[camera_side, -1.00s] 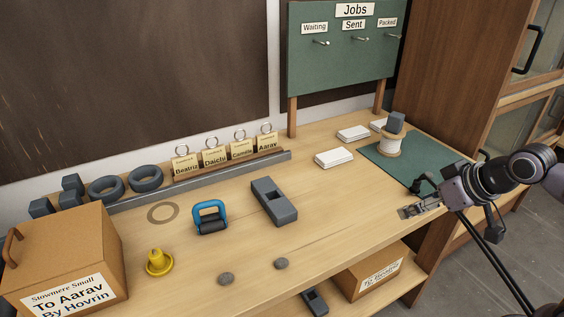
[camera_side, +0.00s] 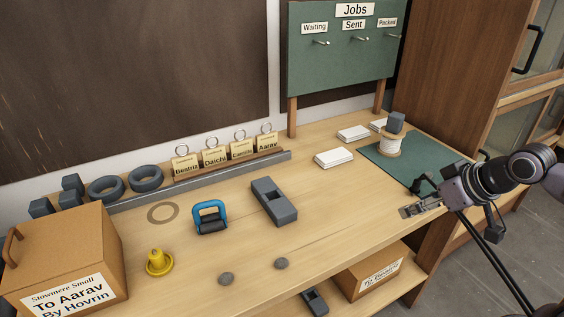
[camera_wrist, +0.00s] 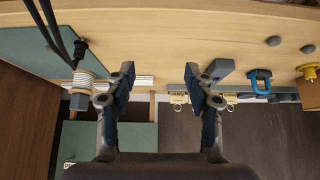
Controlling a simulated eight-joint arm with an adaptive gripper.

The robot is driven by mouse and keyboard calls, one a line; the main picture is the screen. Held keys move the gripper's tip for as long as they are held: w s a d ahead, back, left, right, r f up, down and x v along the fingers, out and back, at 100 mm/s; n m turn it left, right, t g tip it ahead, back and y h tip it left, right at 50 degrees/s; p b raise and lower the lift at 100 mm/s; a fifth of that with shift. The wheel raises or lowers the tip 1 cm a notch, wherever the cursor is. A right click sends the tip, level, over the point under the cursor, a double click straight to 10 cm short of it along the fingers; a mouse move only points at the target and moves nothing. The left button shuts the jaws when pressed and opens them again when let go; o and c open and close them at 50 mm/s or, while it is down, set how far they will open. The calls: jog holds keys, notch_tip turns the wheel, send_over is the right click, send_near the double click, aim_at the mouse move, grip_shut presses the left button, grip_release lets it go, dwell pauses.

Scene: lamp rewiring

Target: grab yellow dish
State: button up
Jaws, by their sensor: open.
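The yellow dish (camera_side: 159,264) sits on the wooden bench at the front left, just right of a cardboard box. A yellow knob-like piece stands up from its middle. In the wrist view the yellow dish (camera_wrist: 309,72) shows at the far right edge, partly covered by nearby things. My gripper (camera_side: 411,211) is at the right end of the bench, far from the dish. In the wrist view my gripper (camera_wrist: 159,88) has its two fingers wide apart with nothing between them.
The cardboard box (camera_side: 100,240) stands left of the dish. A blue-handled tool (camera_side: 209,217), a grey block (camera_side: 274,201) and two grey stones (camera_side: 226,279) lie between dish and gripper. A spool (camera_side: 388,146) stands on a green mat (camera_side: 425,158). The bench front is mostly clear.

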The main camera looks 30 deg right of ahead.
jog(key=w+a+r+n+t, duration=0.1)
jog(key=w+a+r, duration=0.1)
jog(key=w+a, duration=0.5)
jog(key=n+t+y, duration=0.3)
jog(key=n+y, duration=0.3)
jog(key=y, duration=0.2)
send_near(155, 252)
jog(key=shift+d, duration=0.25)
jog(key=shift+a+f, duration=0.15)
jog(key=shift+a, duration=0.15)
jog(key=x, duration=1)
jog(key=shift+w+a, duration=0.1)
jog(key=shift+w, duration=0.1)
grip_shut()
